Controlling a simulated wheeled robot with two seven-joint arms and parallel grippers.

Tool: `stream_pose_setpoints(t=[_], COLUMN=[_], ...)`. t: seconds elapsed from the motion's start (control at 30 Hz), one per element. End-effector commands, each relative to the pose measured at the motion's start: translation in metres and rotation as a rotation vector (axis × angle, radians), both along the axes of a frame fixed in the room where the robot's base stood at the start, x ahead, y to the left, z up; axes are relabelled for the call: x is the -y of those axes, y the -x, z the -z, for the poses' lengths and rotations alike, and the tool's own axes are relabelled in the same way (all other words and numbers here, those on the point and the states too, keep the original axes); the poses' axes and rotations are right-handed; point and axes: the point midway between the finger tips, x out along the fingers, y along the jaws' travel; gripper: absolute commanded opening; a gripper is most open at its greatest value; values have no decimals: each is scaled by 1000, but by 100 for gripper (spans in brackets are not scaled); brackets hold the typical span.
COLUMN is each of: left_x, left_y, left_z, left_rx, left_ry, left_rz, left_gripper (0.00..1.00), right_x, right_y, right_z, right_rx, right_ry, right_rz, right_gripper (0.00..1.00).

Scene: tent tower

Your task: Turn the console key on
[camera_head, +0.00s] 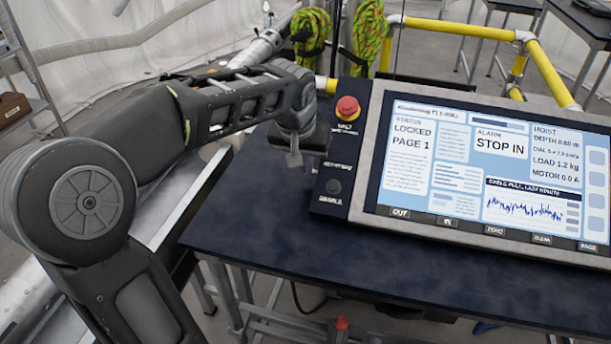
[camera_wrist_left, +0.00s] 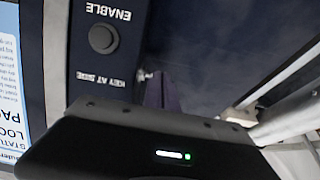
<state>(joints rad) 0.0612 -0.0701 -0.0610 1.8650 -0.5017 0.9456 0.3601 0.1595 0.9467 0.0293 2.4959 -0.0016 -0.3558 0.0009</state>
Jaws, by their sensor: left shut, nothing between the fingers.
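The console (camera_head: 372,215) stands on a dark table, with a lit screen (camera_head: 495,165) reading LOCKED, PAGE 1 and STOP IN. Its left strip carries a red stop button (camera_head: 347,108) and a dark round ENABLE button (camera_head: 333,187). In the left wrist view the ENABLE button (camera_wrist_left: 103,38) and the label KEY AT SIDE (camera_wrist_left: 101,79) appear upside down. A small light piece (camera_wrist_left: 143,75), perhaps the key, juts from the panel's side edge. My left gripper (camera_head: 316,166) is shut and empty beside that edge. Its fingers (camera_wrist_left: 163,92) are close to the light piece; contact cannot be told.
The dark table top (camera_head: 265,215) is bare left of and in front of the console. A yellow rail (camera_head: 550,70) runs behind it, and coiled green rope (camera_head: 311,30) hangs at the back. A row of keys, including OUT and ZERO, lines the screen's lower edge.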

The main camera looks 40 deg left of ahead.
Motion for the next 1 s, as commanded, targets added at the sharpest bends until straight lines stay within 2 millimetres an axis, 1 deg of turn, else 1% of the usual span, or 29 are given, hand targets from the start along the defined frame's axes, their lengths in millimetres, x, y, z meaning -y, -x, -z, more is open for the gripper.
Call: stream_pose_setpoints(t=[0.03, 0.17, 0.5, 0.8, 1.0], left_x=[2, 2, 1, -3, -6], left_y=[5, 8, 8, -4, -9], left_z=[13, 12, 13, 10, 9], left_rx=[-10, -18, -24, -21, -13], left_ry=[1, 2, 4, 4, 0], left_rz=[0, -2, -3, -5, -4], left_gripper=[0, 0, 0, 0, 0], right_x=[0, 0, 0, 0, 0], right_y=[0, -1, -1, -1, -1], right_z=[10, 10, 8, 2, 2], right_rx=[1, 2, 2, 2, 2], right_ry=[0, 0, 0, 0, 0], right_rz=[0, 0, 0, 1, 1], right_gripper=[36, 36, 36, 36, 36])
